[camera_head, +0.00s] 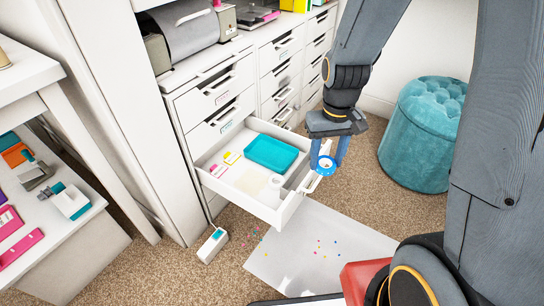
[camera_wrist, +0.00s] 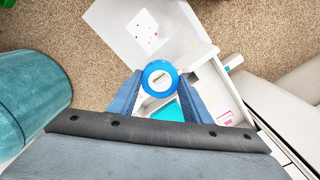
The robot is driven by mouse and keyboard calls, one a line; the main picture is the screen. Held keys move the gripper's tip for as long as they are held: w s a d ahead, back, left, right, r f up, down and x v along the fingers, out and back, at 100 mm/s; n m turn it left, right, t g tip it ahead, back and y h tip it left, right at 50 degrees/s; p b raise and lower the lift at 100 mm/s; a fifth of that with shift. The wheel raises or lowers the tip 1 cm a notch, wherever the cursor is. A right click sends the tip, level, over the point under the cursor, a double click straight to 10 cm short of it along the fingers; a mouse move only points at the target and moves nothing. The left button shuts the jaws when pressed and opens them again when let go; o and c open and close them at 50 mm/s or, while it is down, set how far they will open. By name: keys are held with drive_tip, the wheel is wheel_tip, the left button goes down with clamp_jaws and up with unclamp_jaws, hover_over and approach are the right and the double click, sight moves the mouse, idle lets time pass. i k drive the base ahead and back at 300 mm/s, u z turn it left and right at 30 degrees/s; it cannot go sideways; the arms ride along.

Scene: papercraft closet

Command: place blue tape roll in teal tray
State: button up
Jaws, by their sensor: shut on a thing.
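The blue tape roll (camera_head: 326,169) is held between the fingertips of my gripper (camera_head: 326,158), above the right front edge of an open white drawer. In the wrist view the blue tape roll (camera_wrist: 160,78) shows as a ring between the two fingers of my gripper (camera_wrist: 160,88), which are shut on it. The teal tray (camera_head: 272,141) lies inside the open drawer, toward its back right, left of my gripper in the head view. In the wrist view the teal tray (camera_wrist: 166,112) is partly hidden by the fingers and roll.
A teal tufted stool (camera_head: 424,130) stands right. A white sheet (camera_head: 318,245) with coloured bits lies on the carpet. A white shelf (camera_head: 80,245) stands left.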

sight(271, 155)
drive_tip(key=z, duration=1.75)
drive_tip(key=k, duration=0.8)
drive_tip(key=u, duration=1.6)
drive_tip(key=i, duration=1)
